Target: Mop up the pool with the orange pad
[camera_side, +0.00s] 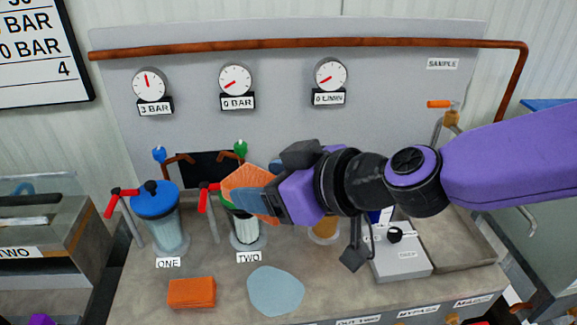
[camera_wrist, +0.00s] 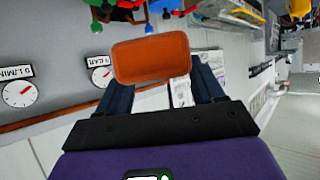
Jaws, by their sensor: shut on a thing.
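My gripper (camera_side: 258,200) is shut on an orange pad (camera_side: 246,181), held up in front of vessel TWO, well above the bench. In the wrist view the pad (camera_wrist: 150,57) sits across between the two fingers (camera_wrist: 160,85). A pale blue pool (camera_side: 276,291) lies flat on the front of the bench, below and apart from the held pad. A second orange block (camera_side: 191,292), much like a pad, lies on the bench left of the pool.
Blue-lidded vessel ONE (camera_side: 157,215) and vessel TWO (camera_side: 246,232) stand behind the pool, with red-handled valves (camera_side: 122,197) beside them. A grey control box (camera_side: 400,255) and a shallow tray (camera_side: 460,245) are at right. Gauges (camera_side: 235,80) hang on the back panel.

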